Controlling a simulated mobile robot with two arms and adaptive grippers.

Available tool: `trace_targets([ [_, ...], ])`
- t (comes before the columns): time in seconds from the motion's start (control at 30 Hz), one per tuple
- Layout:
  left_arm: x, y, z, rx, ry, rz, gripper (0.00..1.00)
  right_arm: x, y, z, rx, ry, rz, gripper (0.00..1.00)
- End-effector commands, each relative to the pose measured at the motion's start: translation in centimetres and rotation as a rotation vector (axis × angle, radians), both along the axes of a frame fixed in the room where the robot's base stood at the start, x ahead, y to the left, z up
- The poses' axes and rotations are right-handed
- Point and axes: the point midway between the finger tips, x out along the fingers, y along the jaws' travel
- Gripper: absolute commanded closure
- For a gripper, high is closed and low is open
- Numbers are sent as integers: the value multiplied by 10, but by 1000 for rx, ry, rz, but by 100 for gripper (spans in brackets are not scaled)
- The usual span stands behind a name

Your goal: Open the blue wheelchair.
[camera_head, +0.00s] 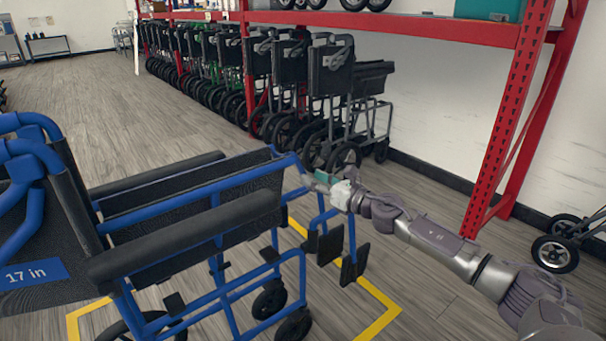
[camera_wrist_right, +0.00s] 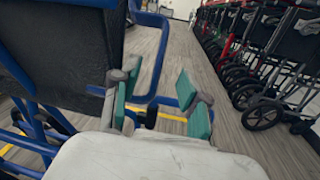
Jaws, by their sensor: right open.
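The blue wheelchair (camera_head: 200,200) fills the left of the head view, with a blue tube frame, black armrests, black fabric and a "17 in" label. Its two armrests run side by side with a gap between them. Footplates hang at its front right. My right gripper (camera_head: 322,182) is open beside the front upper end of the blue frame. In the right wrist view its green-padded fingers (camera_wrist_right: 160,103) stand apart, with a bent blue tube (camera_wrist_right: 160,55) close to the left finger. I cannot tell if they touch. My left gripper is not in view.
Yellow floor tape (camera_head: 378,318) lies under and around the wheelchair. A row of folded wheelchairs (camera_head: 290,75) stands behind, below a red shelf rack (camera_head: 500,120). A small wheeled item (camera_head: 556,254) is at the far right. Wood floor (camera_head: 110,110) is open at the back left.

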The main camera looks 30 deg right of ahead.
Motion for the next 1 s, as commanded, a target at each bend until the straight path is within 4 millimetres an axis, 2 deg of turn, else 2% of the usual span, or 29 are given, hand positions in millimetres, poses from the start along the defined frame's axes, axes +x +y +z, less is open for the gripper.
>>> trace_targets([
  [0.1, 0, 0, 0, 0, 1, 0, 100, 17, 4, 2, 2, -3, 1, 56],
  [0.3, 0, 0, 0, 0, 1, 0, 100, 37, 9, 0, 2, -2, 1, 56],
  [0.73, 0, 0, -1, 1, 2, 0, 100, 44, 11, 0, 1, 1, 2, 56],
  [0.77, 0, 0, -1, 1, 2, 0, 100, 44, 11, 0, 1, 1, 2, 59],
  [1.0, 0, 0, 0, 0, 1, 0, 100, 44, 11, 0, 1, 1, 2, 99],
])
